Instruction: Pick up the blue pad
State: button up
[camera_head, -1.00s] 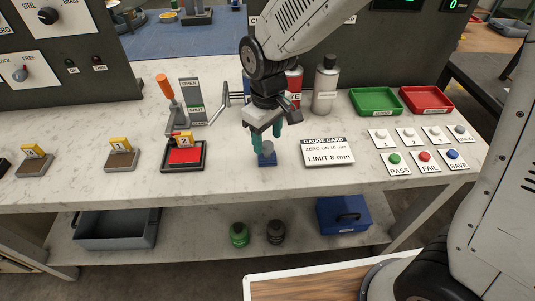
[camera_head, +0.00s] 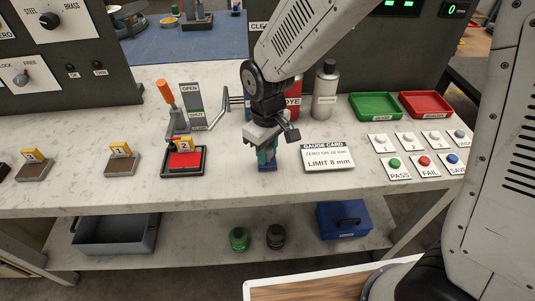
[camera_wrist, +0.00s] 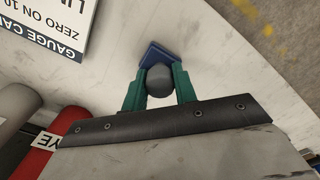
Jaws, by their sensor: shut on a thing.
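The blue pad (camera_head: 267,167) stands on the marble-look bench near its front edge, to the left of the gauge card. In the wrist view its blue base (camera_wrist: 160,54) shows beyond a round grey knob (camera_wrist: 159,80). My gripper (camera_head: 266,154) is over the pad, pointing down. In the wrist view its green fingers (camera_wrist: 159,88) are on both sides of the knob and closed on it. The pad's underside is hidden, so I cannot tell whether it touches the bench.
The gauge card (camera_head: 327,155) lies close on the right. A red pad in a black tray (camera_head: 184,161) sits to the left. A grey spray can (camera_head: 325,90) and red dye can (camera_head: 291,106) stand behind. Green (camera_head: 375,106) and red (camera_head: 425,104) trays are at back right.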

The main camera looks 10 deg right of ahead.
jog(key=shift+r, duration=0.5)
jog(key=r, duration=0.1)
jog(key=s+r, duration=0.1)
jog(key=shift+r, duration=0.35)
jog(key=s+r, duration=0.1)
jog(key=s, duration=1.4)
jog(key=shift+a+r, duration=0.15)
jog(key=shift+a, duration=0.25)
